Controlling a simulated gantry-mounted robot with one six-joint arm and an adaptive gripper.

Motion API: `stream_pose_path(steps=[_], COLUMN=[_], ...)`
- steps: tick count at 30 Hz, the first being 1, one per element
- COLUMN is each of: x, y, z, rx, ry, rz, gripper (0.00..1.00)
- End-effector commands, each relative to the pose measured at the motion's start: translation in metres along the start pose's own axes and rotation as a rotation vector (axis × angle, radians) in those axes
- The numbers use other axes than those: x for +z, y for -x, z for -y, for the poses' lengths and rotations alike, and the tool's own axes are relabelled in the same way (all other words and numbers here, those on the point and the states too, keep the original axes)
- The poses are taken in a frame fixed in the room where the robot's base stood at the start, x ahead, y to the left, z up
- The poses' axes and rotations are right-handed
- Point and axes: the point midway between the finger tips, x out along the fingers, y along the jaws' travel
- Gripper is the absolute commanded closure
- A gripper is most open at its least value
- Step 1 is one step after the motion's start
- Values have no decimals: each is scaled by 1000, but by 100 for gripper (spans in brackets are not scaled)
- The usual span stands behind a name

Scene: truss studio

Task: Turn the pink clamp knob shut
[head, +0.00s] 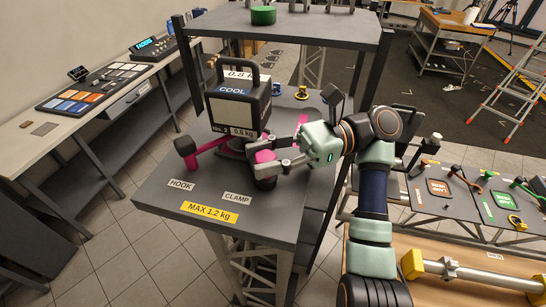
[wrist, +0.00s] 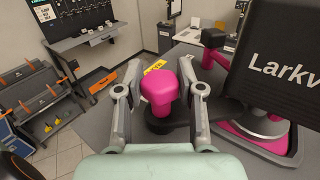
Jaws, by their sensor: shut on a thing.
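The pink clamp knob (head: 264,157) stands on the grey table near its front middle, next to the "CLAMP" label (head: 237,197). In the wrist view the knob (wrist: 159,88) has a rounded pink top over a dark round base. My gripper (head: 259,160) reaches in from the right with one finger on each side of the knob. Part of the knob is hidden by the fingers in the head view.
A black lamp box (head: 240,105) marked "COOL" stands close behind the knob, on a pink-edged base. A pink arm with a dark end (head: 184,145) sticks out at left. A shelf (head: 300,25) hangs above the back. The table front, with a yellow "MAX 1.2 kg" label (head: 209,211), is clear.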

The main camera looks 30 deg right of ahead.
Motion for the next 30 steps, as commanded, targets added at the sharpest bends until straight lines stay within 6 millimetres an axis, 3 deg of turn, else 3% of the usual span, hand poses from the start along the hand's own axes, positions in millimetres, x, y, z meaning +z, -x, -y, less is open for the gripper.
stream_pose_path(steps=[11,12,17,26,30], x=[0,0,0,1,18], y=[-1,-1,-1,-1,-1], z=[0,0,0,0,0], rx=[3,4,3,2,2], ry=[-1,-1,-1,0,2], rz=[-1,-1,-1,0,-1], gripper=[100,61,36,36,36])
